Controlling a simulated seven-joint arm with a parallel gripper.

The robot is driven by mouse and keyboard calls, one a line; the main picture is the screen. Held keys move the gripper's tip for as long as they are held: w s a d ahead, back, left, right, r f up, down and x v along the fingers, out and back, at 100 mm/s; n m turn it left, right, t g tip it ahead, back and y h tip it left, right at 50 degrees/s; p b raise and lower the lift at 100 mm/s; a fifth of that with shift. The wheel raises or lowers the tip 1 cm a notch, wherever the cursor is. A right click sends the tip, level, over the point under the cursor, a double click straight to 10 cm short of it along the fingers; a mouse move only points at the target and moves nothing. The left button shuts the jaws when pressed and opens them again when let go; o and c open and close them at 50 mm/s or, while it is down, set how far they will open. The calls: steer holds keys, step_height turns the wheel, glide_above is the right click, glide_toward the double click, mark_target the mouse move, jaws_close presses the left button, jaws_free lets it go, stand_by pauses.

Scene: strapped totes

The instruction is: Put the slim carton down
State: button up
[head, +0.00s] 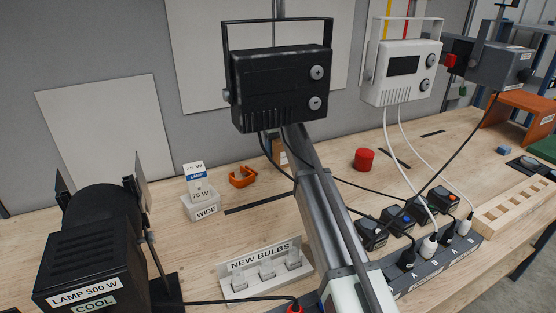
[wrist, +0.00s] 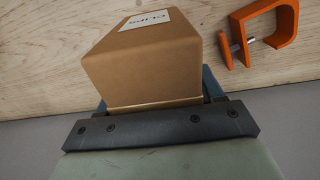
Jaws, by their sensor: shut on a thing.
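The slim carton (wrist: 150,65) is brown with a white printed label that reads upside down in the wrist view. My gripper (wrist: 157,107) is shut on it, and the carton extends out beyond the dark jaw bar. In the head view a small brown part of the carton (head: 279,150) shows beside my arm, below the black lamp. My arm and the black lamp hide most of the carton and the jaws there. I cannot tell whether the carton touches the wooden bench.
An orange clamp (head: 242,178) lies left of the carton in the head view. The black lamp (head: 281,88), red cylinder (head: 364,160), cables and NEW BULBS holder (head: 263,270) are near my arm.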

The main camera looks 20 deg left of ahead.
steer(key=shift+f, duration=2.2)
steer(key=shift+f, duration=0.15)
steer(key=o, duration=1.3)
steer(key=shift+c, duration=0.2)
step_height(320, 180, up, 12)
steer(key=shift+r, duration=0.15)
